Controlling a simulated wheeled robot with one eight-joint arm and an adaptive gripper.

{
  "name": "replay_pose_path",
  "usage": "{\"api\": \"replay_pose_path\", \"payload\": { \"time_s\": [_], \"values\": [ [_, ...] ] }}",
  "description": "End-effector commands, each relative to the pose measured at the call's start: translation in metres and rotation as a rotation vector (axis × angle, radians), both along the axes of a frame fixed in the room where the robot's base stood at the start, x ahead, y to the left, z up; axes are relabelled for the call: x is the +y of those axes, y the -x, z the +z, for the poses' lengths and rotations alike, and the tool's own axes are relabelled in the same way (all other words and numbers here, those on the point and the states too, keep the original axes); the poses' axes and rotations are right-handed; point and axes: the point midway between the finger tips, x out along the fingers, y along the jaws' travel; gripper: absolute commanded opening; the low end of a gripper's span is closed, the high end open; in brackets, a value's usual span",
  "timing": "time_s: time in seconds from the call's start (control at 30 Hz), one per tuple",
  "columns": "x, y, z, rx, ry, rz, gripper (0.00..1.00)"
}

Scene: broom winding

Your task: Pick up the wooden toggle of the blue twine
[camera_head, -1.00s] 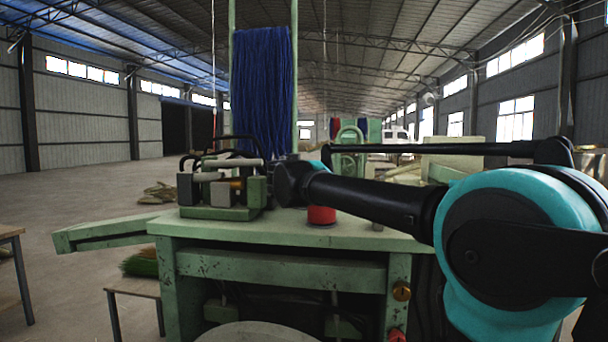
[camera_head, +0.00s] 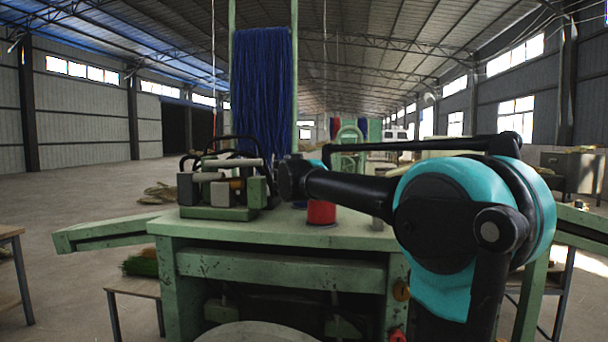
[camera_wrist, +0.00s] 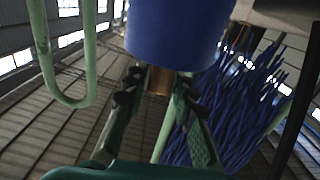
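In the wrist view, a blue cylinder (camera_wrist: 175,32), which looks like the blue twine's spool, fills the top middle. A short brown, wood-coloured piece (camera_wrist: 160,81), probably the toggle, shows just under it. My gripper (camera_wrist: 157,92) has its two fingers apart, one on each side of this piece, with narrow gaps in the picture. I cannot tell whether it lies between the fingertips or beyond them.
A red spool (camera_head: 321,212) stands on the bench below my arm. A clamp-like machine (camera_head: 222,188) sits to its left. Blue bristle strands (camera_head: 262,90) hang behind; they also show in the wrist view (camera_wrist: 235,110). A green bent rod (camera_wrist: 70,95) is at the wrist view's left.

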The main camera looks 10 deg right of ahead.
Motion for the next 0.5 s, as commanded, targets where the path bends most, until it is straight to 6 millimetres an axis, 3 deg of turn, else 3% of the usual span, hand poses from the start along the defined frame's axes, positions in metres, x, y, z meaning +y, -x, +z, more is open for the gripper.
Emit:
{"api": "replay_pose_path", "payload": {
  "time_s": [0.17, 0.5],
  "values": [
    [0.0002, 0.0002, 0.0001, 0.0, 0.0, 0.0, 0.02],
    [0.0, 0.0001, 0.0029, 0.0, 0.0, 0.0, 0.02]
  ]
}}
